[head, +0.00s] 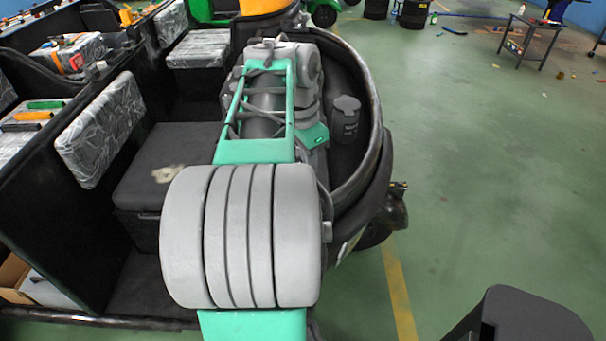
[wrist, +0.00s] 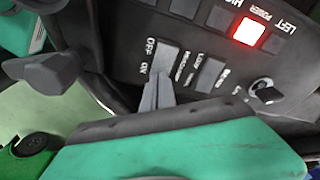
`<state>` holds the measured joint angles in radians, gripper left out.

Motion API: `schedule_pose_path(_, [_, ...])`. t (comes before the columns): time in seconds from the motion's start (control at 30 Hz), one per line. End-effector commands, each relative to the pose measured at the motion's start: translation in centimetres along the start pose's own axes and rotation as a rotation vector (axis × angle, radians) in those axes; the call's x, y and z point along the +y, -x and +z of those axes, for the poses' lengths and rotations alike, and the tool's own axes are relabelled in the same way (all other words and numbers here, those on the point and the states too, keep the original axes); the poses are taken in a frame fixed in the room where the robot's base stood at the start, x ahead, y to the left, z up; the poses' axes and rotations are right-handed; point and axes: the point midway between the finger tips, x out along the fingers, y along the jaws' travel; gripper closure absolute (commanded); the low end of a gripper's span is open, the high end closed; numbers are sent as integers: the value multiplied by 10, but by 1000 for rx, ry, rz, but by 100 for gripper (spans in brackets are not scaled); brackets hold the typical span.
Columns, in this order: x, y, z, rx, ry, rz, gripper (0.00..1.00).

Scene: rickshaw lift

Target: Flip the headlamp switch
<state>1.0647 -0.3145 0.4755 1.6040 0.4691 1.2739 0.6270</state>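In the wrist view a black dash panel holds a grey rocker switch (wrist: 168,58) with OFF and ON printed on its left; a small blurred label beside it may read HEADLAMP. My gripper (wrist: 156,88) reaches up over a teal part with a dark edge. Its two narrow grey fingertips are close together, with nothing seen between them. They are at the lower, ON end of the switch. I cannot tell whether they touch it. In the head view my own arm hides the gripper and the switch.
A second rocker (wrist: 210,75) sits just right of the switch. Beyond it are a lit red button (wrist: 248,30) and a key-like knob (wrist: 264,91). A dark lever (wrist: 45,73) is at left. In the head view a black seat (head: 165,165) is left of my arm.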

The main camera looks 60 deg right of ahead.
Motion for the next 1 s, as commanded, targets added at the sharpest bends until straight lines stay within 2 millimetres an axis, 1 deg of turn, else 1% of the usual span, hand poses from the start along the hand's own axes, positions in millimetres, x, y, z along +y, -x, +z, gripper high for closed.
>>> schedule_pose_path(0.1, [0,-3,1,-1,1,2,100])
schedule_pose_path(0.23, [0,2,0,-1,1,2,100])
schedule_pose_path(0.9, [0,65,-10,-1,1,1,100])
schedule_pose_path(1.0, [0,69,-10,-1,1,1,100])
